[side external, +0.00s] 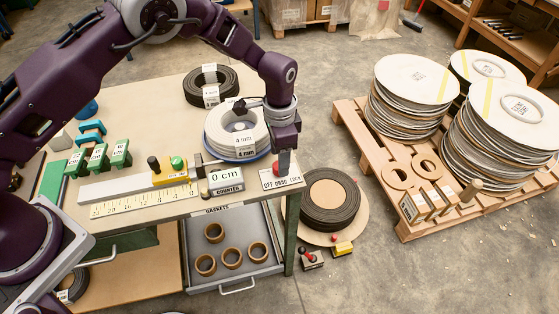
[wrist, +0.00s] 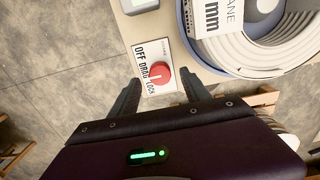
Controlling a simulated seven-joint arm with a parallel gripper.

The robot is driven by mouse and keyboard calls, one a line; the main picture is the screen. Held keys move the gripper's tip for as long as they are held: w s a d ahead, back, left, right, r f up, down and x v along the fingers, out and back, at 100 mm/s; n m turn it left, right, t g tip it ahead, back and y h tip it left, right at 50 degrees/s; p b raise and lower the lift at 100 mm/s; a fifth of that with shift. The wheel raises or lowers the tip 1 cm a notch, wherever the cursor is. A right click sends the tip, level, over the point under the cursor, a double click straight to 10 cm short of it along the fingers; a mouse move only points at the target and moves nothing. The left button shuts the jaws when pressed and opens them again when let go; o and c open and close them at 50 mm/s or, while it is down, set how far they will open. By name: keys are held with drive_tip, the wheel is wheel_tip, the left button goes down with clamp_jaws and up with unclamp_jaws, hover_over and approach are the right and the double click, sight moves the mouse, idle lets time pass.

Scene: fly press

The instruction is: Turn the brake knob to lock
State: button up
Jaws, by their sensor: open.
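The red brake knob (wrist: 161,77) sits on a white plate (wrist: 141,52) marked OFF, DRAG and LOCK, at the table's corner. A small pale mark shows on the knob's side facing the words; I cannot tell for sure which word it points to. In the side external view the knob (side external: 276,168) is partly hidden by my gripper (side external: 285,168), which points down at it, and the plate (side external: 283,184) shows below. In the wrist view the fingers of my gripper (wrist: 160,86) are apart, one on each side of the knob. I cannot tell whether they touch it.
A white coil on a blue-rimmed reel (side external: 236,134) stands close behind the knob. A counter reading 0 cm (side external: 224,178) and a ruler (side external: 145,199) lie left. An open drawer (side external: 232,255) with several brown rings is below. A pallet (side external: 408,225) with disc stacks stands right.

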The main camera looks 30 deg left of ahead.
wheel_tip(320, 180, down, 2)
drive_tip(key=shift+f, duration=0.2)
clamp_jaws()
drive_tip(key=shift+n, duration=0.4)
drive_tip(key=n, duration=0.3)
drive_tip(key=shift+n, duration=0.4)
drive_tip(key=shift+r+n, duration=0.1)
drive_tip(key=shift+n, duration=2)
unclamp_jaws()
